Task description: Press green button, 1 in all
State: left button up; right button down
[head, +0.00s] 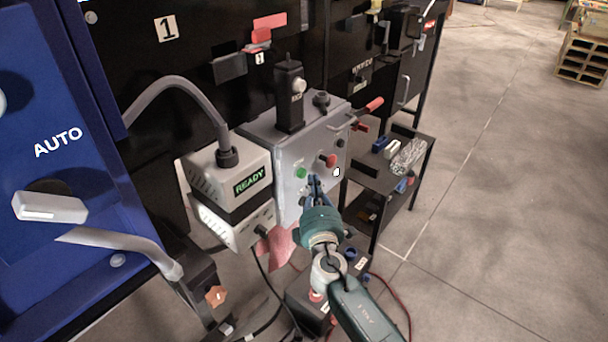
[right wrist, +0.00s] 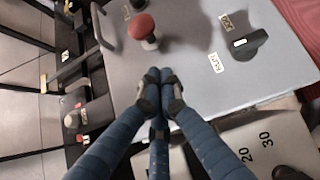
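The green button (head: 300,172) is on the front of a grey control box (head: 290,150), left of a red knob (head: 328,159). My right gripper (head: 314,184) is in front of the box, slightly below and right of the green button. In the right wrist view its blue fingers (right wrist: 160,84) are drawn together with nothing visible between them. That view shows a red mushroom button (right wrist: 142,26) and a black rotary switch (right wrist: 250,43) beyond the fingertips; the green button does not show there. Whether the fingertips touch the panel is unclear. My left gripper is out of view.
A white unit with a READY display (head: 250,180) stands left of the box. A red-handled lever (head: 367,108) sticks out at the box's right. A black shelf (head: 405,170) stands right of it. A blue AUTO machine (head: 50,110) is at left.

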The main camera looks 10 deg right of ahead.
jog(key=shift+w+a, duration=0.1)
dwell(0.7)
jog(key=shift+w+a+b, duration=0.15)
jog(key=shift+w+b, duration=0.1)
jog(key=shift+b, duration=0.05)
